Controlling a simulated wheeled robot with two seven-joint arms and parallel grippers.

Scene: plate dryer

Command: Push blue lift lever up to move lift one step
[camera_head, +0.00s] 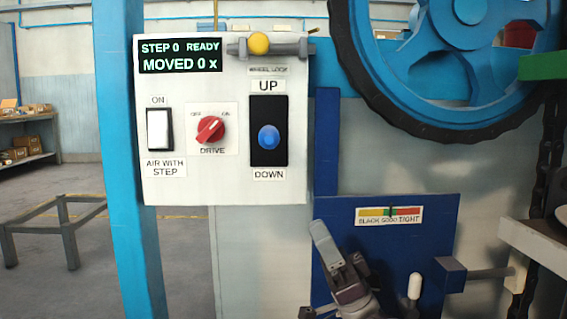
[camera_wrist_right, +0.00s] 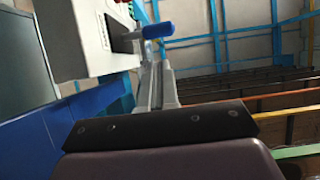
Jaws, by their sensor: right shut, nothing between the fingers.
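The blue lift lever (camera_head: 269,137) is a round blue knob in a black slot, between the UP label above and the DOWN label below. It sits around the lower middle of the slot. In the right wrist view the lever (camera_wrist_right: 158,30) sticks out sideways from the panel, beyond my fingers. My right gripper (camera_head: 320,232) is shut and empty, below and right of the lever and apart from it, in front of the blue plate. Its fingers also show in the right wrist view (camera_wrist_right: 157,82). My left gripper is out of view.
The white control panel (camera_head: 190,185) carries a display reading STEP 0 READY, MOVED 0 x. It also has a white switch (camera_head: 158,130), a red DRIVE knob (camera_head: 210,129) and a yellow-knobbed wheel lock (camera_head: 259,43). A large blue wheel (camera_head: 400,75) and tension gauge (camera_head: 389,215) are at right.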

